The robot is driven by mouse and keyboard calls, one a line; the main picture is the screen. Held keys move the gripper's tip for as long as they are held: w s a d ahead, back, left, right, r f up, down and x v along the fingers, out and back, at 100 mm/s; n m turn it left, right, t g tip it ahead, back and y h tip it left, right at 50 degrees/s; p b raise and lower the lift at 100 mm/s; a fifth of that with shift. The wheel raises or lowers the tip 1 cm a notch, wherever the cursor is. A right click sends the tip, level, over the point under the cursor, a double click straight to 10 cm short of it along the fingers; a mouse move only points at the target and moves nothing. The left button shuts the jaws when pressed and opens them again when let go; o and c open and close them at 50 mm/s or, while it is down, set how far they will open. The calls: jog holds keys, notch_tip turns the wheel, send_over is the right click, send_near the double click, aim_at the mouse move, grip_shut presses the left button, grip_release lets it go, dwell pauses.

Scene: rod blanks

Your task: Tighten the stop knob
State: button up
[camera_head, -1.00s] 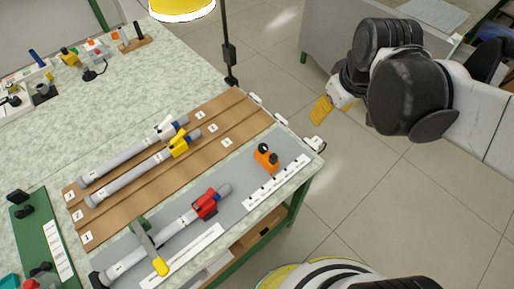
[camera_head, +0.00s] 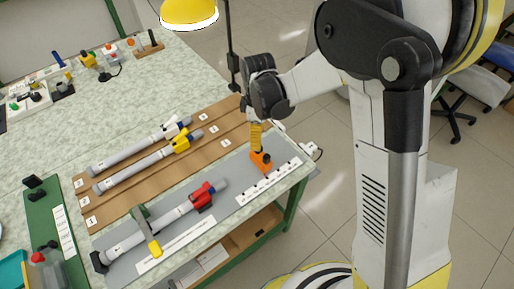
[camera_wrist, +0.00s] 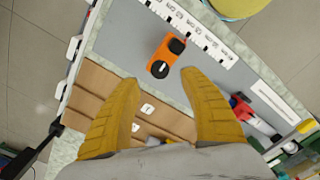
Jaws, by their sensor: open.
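The orange stop block (camera_head: 264,167) sits on the grey plate at the right end of the bench, beside the white scale strip (camera_head: 268,181). In the wrist view the orange block (camera_wrist: 166,57) has a round black part with a pale centre (camera_wrist: 160,69) at one end and a black knob-like part (camera_wrist: 177,46) at the other. I cannot tell which is the stop knob. My gripper (camera_head: 257,149) is over the block, its yellow fingers partly hiding it. In the wrist view my gripper (camera_wrist: 159,79) is open and empty, with the block just beyond the fingertips.
Rods with white (camera_head: 173,128) and yellow (camera_head: 181,142) clamps lie on the brown grooved board (camera_head: 220,130). A lamp (camera_head: 189,13) hangs above the bench.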

notch_tip(320, 180, down, 6)
jog(key=shift+r+b, duration=0.15)
jog(key=shift+b, duration=0.65)
grip_shut()
